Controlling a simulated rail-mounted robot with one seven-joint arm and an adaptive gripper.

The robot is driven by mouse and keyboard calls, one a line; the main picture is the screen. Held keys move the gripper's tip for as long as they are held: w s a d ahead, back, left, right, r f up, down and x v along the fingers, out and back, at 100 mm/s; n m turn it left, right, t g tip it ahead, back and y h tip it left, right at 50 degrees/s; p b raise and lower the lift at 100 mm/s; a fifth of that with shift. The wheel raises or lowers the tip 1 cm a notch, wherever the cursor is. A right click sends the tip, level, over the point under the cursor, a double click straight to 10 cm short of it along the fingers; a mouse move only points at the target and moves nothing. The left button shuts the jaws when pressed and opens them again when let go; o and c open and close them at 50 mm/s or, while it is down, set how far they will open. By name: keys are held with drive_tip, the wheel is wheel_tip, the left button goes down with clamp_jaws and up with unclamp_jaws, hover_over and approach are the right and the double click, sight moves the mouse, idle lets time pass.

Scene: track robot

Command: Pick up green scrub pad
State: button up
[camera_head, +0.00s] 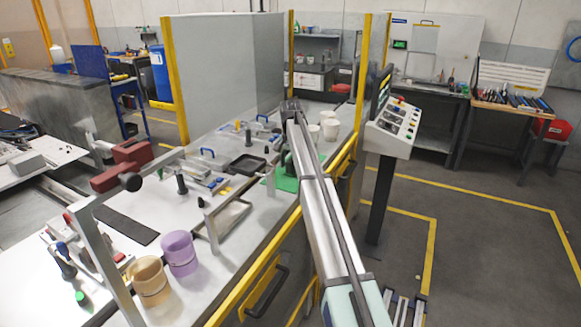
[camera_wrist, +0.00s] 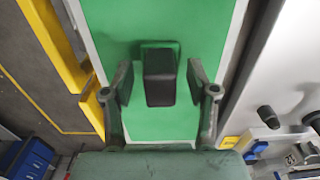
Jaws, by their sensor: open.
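In the wrist view a small block (camera_wrist: 160,78), dark on its near faces with a green edge at the back, sits on a flat green mat (camera_wrist: 115,40). It looks like the scrub pad, but shading makes its colour hard to tell. My gripper (camera_wrist: 158,92) is open, with one finger on each side of the block and a gap showing on both sides. In the head view the green mat (camera_head: 288,184) shows at the bench's right edge under my gripper (camera_head: 284,163); the block cannot be made out there.
White cups (camera_head: 330,130) stand beyond my arm. A black tray (camera_head: 248,164) and a metal frame (camera_head: 228,220) lie left of the mat. A purple pot (camera_head: 179,253) and a tan pot (camera_head: 149,280) stand nearer. A yellow rail (camera_head: 250,288) runs along the bench edge.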

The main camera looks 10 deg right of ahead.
sight(291, 160)
clamp_jaws()
drive_tip(key=shift+r, duration=0.15)
wheel_tip(291, 160, up, 20)
drive_tip(key=b, duration=0.4)
drive_tip(key=shift+b, duration=0.3)
